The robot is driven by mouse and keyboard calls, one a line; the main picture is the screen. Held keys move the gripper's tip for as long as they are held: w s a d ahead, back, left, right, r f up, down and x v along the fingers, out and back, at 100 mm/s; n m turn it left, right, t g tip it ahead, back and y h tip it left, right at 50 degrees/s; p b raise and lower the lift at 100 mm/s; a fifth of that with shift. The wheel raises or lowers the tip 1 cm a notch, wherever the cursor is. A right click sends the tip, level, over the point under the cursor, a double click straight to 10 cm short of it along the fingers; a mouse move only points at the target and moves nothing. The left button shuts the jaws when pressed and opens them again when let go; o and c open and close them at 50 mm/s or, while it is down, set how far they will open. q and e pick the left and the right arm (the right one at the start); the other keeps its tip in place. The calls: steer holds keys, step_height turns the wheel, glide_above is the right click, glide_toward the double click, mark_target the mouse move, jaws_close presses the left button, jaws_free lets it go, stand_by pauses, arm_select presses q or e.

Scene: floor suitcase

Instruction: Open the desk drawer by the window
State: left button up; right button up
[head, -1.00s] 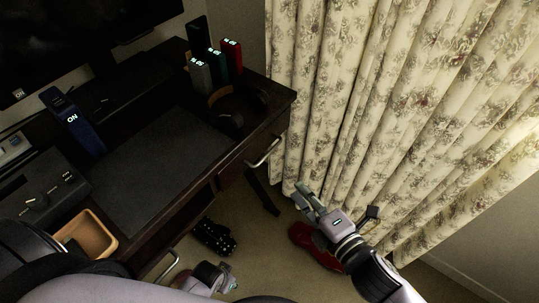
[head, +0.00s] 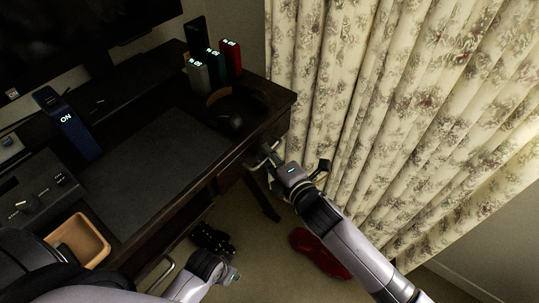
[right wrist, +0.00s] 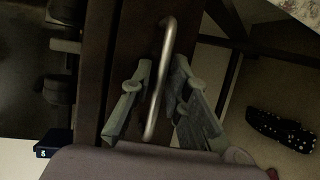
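The dark wooden desk drawer by the window (head: 234,172) is closed at the desk's right end, beside the floral curtain. Its curved metal handle (right wrist: 166,55) shows clearly in the right wrist view. My right gripper (head: 266,163) is at this handle. In the right wrist view its two grey fingers (right wrist: 160,84) stand apart on either side of the handle bar, with gaps visible, so it looks open around it. The fingers partly hide the handle in the head view. My left gripper (head: 232,274) is low in front of the desk, away from this drawer; its fingers are unclear.
The floral curtain (head: 400,120) hangs close to my right arm. Headphones (head: 232,122) and several lit boxes (head: 216,66) sit on the desk above the drawer. A red object (head: 318,255) and dark spotted shoes (head: 211,240) lie on the carpet. Another handle (head: 162,275) is at lower left.

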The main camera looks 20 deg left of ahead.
jaws_close()
stand_by(0.8)
